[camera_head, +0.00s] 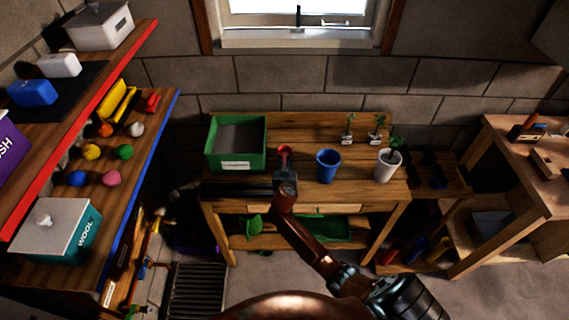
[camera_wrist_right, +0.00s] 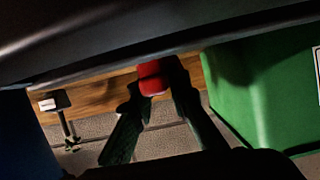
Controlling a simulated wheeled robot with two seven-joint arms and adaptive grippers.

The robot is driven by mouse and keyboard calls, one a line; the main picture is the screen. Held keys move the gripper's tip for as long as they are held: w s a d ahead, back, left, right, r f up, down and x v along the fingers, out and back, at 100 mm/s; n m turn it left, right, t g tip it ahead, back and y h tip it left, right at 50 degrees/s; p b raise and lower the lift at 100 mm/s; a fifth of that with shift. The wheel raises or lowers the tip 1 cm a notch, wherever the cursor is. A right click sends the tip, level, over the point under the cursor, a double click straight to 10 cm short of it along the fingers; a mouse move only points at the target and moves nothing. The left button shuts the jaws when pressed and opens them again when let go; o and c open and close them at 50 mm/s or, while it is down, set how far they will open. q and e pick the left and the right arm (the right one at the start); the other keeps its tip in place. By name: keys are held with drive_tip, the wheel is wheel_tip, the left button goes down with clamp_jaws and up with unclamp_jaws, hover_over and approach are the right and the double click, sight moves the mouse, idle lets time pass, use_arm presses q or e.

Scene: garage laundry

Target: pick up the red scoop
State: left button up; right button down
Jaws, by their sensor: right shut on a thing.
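The red scoop (camera_head: 284,151) is at the wooden bench, between the green bin and the blue pot. My right gripper (camera_head: 285,172) reaches over the bench and hides most of the scoop. In the right wrist view a red part of the scoop (camera_wrist_right: 152,78) shows between the two dark fingers of my right gripper (camera_wrist_right: 158,105), which is shut on it. I cannot tell whether the scoop touches the bench. My left gripper is not in view.
The green bin (camera_head: 208,150) stands left of my right gripper and the blue pot (camera_head: 328,166) stands right of it. A white pot (camera_head: 388,166) with a plant is farther right. Shelves with a red edge (camera_head: 112,92) and a blue edge (camera_head: 150,170) fill the left side.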

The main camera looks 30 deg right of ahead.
drive_tip(key=shift+r, duration=0.15)
drive_tip(key=shift+r, duration=0.2)
wheel_tip(320, 180, up, 3)
drive_tip(key=shift+f, duration=0.2)
drive_tip(key=s+r+p, duration=0.3)
drive_tip(key=s+r, duration=0.6)
drive_tip(key=s, duration=0.5)
drive_tip(key=shift+a+r, duration=0.25)
drive_tip(key=shift+r, duration=0.15)
